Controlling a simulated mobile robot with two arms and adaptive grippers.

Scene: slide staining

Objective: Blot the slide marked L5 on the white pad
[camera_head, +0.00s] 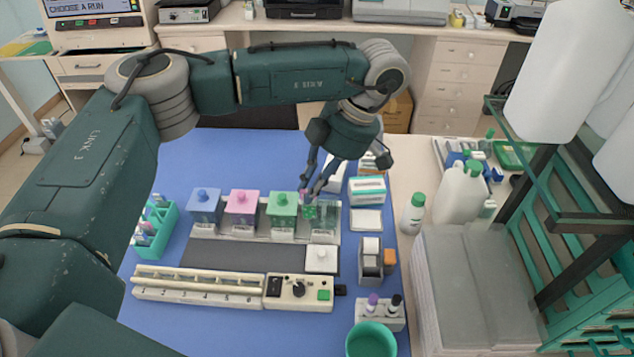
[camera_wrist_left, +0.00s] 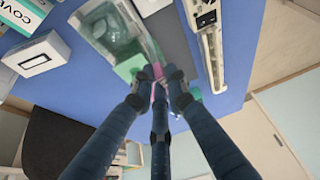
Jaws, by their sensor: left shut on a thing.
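My left gripper (camera_head: 313,192) is above the back right of the jar row, beside the jar with the green lid (camera_head: 283,205). It is shut on a thin piece with a pink end, probably a slide; the pink end (camera_wrist_left: 158,90) shows between the fingertips in the left wrist view. Any L5 mark is unreadable. A clear glass jar without a lid (camera_head: 326,222) stands just right of the fingertips. A flat white pad (camera_head: 366,220) lies on the blue mat, right of the jars and apart from the gripper. My right gripper is not in view.
Jars with blue (camera_head: 204,200) and pink (camera_head: 241,203) lids stand left.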

